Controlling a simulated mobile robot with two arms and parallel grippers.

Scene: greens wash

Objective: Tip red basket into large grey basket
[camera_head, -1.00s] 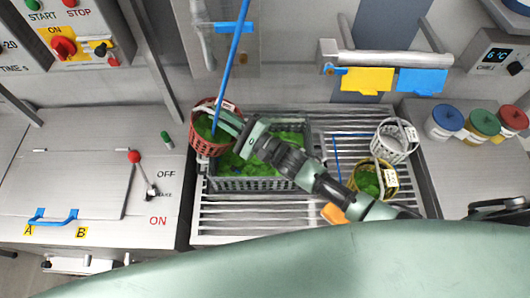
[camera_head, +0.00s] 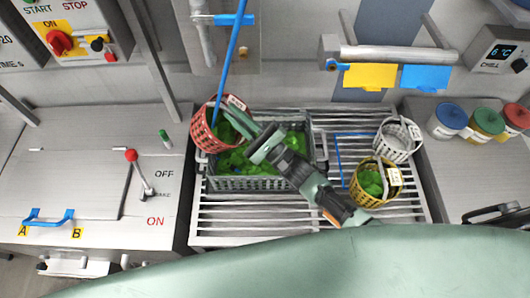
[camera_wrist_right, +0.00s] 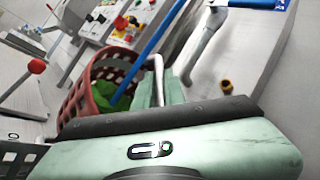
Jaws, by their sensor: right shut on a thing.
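The red basket (camera_head: 203,136) is tilted at the left end of the large grey basket (camera_head: 262,183), its mouth leaning right over it. My right gripper (camera_head: 236,118) is shut on the red basket at its rim or handle; the exact grip is partly hidden by the gripper. In the right wrist view the red basket (camera_wrist_right: 75,101) leans beside the fingers, with green leaves showing inside. The large grey basket stands on the slatted rack and holds green leaves (camera_head: 233,162). My left gripper is in neither view.
A yellow basket (camera_head: 377,199) with leaves and a white basket (camera_head: 404,151) stand right on the rack (camera_head: 225,228). A blue pole (camera_head: 230,65) rises by the red basket. A red-knobbed lever (camera_head: 131,156) stands left. Three lidded tubs (camera_head: 446,121) are right.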

